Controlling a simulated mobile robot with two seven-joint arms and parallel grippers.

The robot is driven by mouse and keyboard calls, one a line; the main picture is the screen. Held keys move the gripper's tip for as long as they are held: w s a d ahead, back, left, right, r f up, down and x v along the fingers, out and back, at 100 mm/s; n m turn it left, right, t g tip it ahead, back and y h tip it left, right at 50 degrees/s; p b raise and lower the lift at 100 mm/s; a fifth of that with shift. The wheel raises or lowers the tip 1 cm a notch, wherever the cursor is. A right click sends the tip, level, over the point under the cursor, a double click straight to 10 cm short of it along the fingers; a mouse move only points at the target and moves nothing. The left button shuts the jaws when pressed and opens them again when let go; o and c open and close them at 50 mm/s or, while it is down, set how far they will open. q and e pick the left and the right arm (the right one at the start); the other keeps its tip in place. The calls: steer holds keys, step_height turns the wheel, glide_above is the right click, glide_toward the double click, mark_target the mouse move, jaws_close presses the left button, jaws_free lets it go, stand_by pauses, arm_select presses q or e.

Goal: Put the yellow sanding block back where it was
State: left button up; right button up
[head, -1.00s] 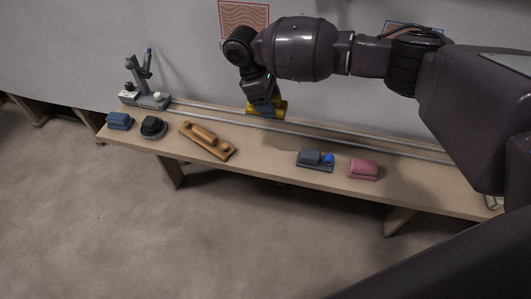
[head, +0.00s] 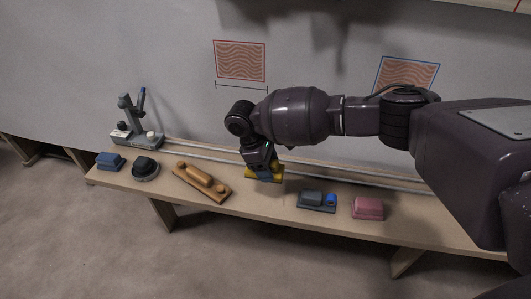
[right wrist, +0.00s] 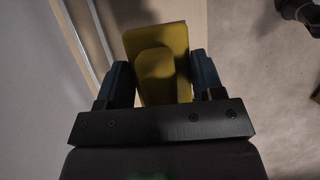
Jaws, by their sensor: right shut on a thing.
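The yellow sanding block (head: 279,174) is held in my right gripper (head: 263,172), above the bench between the wooden plane-like tool and the grey block. In the right wrist view the yellow block (right wrist: 160,65) sits between the two fingers of the right gripper (right wrist: 160,85), with bench and rail beyond it. I cannot tell whether the block touches the bench. My left gripper is not in view.
A grey stand (head: 134,128) is at the far left. Bench space lies clear between wooden tool and grey block.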

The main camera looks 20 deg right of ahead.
steer(key=b, duration=0.2)
glide_toward(272, 196)
steer(key=x, duration=0.5)
steer(key=shift+s+d, duration=0.1)
steer(key=shift+d, duration=0.15)
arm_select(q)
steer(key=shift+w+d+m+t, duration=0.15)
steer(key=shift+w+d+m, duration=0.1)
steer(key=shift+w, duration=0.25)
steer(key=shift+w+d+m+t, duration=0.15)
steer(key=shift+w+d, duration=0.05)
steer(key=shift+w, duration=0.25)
arm_select(e)
steer(key=shift+f, duration=0.6)
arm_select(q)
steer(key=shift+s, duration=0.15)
arm_select(e)
steer(key=o, duration=0.9)
steer(key=shift+f, duration=0.1)
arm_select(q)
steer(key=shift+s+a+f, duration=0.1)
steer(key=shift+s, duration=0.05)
